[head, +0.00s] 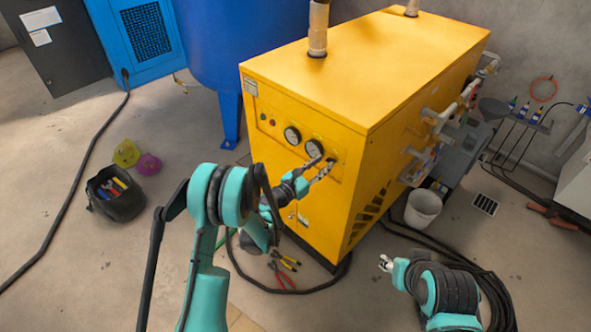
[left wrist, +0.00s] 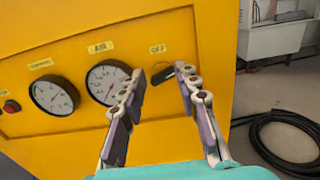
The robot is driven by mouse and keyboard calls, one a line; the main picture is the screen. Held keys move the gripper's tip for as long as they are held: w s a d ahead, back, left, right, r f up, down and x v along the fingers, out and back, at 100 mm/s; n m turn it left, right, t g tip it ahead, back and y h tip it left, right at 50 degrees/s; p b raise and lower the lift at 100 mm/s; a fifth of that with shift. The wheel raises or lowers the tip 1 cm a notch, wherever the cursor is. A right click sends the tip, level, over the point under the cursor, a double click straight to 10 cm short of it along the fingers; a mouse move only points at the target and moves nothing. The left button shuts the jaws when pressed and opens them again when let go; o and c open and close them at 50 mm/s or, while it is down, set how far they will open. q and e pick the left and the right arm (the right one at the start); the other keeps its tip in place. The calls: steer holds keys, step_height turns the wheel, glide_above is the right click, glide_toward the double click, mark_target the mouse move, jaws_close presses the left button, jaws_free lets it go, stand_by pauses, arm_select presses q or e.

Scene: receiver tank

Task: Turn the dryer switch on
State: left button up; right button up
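The yellow dryer (head: 400,65) stands in the middle of the head view. Its front panel (left wrist: 60,120) carries two round gauges and, to their right, a small black switch (left wrist: 164,75) under a label that seems to read OFF. My left gripper (head: 321,168) is at the panel's right end. In the left wrist view my left gripper (left wrist: 160,74) is open, its two fingers apart on either side of the switch, with nothing held. I cannot tell whether the fingers touch it. My right gripper (head: 386,263) is low at the right, away from the panel; its opening is unclear.
A blue tank (head: 225,45) stands behind the dryer. Pipes (head: 445,115) and a white bucket (head: 423,208) are at its right side. Pliers (head: 283,275) and a black hose (left wrist: 285,120) lie on the floor. A black tool bag (head: 118,205) is at the left.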

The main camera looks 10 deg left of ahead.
arm_select(q)
steer(key=s+a+r+m+g+y+p, duration=0.2)
steer(key=s+r+m+g+p, duration=0.1)
steer(key=s+r+m, duration=0.5)
steer(key=s+a+r+m+g+y+p, duration=0.2)
steer(key=s+a+r+m+y+p, duration=0.1)
steer(key=s+r+m, duration=0.6)
steer(key=s+m, duration=0.2)
steer(key=s, duration=0.2)
steer(key=shift+a+m+g, duration=0.3)
steer(key=shift+a+g, duration=0.05)
steer(key=shift+g, duration=0.05)
steer(key=shift+r, duration=0.1)
